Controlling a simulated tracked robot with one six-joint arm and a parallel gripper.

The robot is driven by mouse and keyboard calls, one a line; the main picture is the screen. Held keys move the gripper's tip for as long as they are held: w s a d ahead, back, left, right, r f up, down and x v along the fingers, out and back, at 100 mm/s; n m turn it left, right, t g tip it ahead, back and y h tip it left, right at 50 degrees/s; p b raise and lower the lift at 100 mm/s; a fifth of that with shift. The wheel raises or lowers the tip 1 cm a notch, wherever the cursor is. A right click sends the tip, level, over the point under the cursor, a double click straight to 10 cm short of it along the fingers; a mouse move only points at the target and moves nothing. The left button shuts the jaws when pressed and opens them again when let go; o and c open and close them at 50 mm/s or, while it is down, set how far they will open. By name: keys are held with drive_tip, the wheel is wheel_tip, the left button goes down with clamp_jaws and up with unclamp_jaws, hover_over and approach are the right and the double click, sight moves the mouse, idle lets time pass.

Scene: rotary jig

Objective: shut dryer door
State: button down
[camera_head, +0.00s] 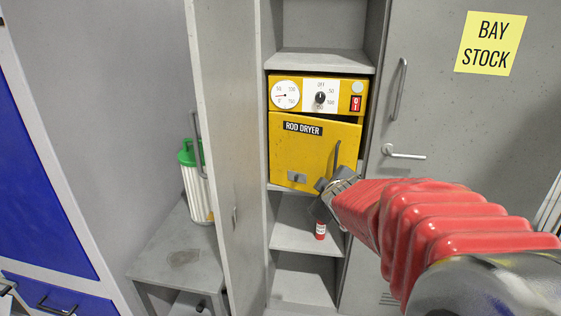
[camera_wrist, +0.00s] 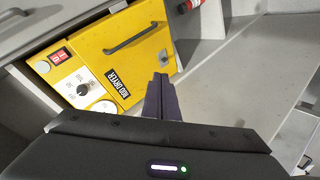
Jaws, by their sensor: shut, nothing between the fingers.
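The yellow dryer door (camera_head: 300,152), labelled ROD DRYER, sits below the dryer's control panel (camera_head: 350,96) inside a grey locker. A dark gap shows between its top edge and the panel, widest at the right, so it looks slightly ajar. Its bar handle (camera_head: 337,156) is on the right side. My gripper (camera_head: 322,190) is at the door's lower right corner in the head view. In the wrist view my gripper (camera_wrist: 160,78) is shut and empty, its tips beside the door (camera_wrist: 130,48). I cannot tell whether they touch it.
An open grey locker door (camera_head: 228,150) stands left of the dryer. A closed locker door (camera_head: 430,130) with a lever is at the right. A red bottle (camera_head: 320,230) is on the shelf below. A green-topped container (camera_head: 195,185) stands on a grey bench (camera_head: 165,245).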

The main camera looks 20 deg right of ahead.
drive_tip(key=d+f+n+t+y, duration=0.1)
drive_tip(key=d+f+n+t, duration=0.2)
drive_tip(key=d, duration=0.6)
drive_tip(key=s+d+f+n+t+y, duration=0.1)
drive_tip(key=d+f+n+t, duration=0.3)
drive_tip(key=d+f+n, duration=0.4)
drive_tip(key=shift+d+f+y, duration=0.2)
drive_tip(key=shift+d+y, duration=0.5)
drive_tip(key=shift+y, duration=0.1)
drive_tip(key=w+d, duration=0.3)
drive_tip(key=w, duration=0.9)
drive_tip(key=shift+w+d, duration=0.2)
drive_tip(key=shift+d, duration=0.15)
drive_tip(key=shift+w, duration=0.1)
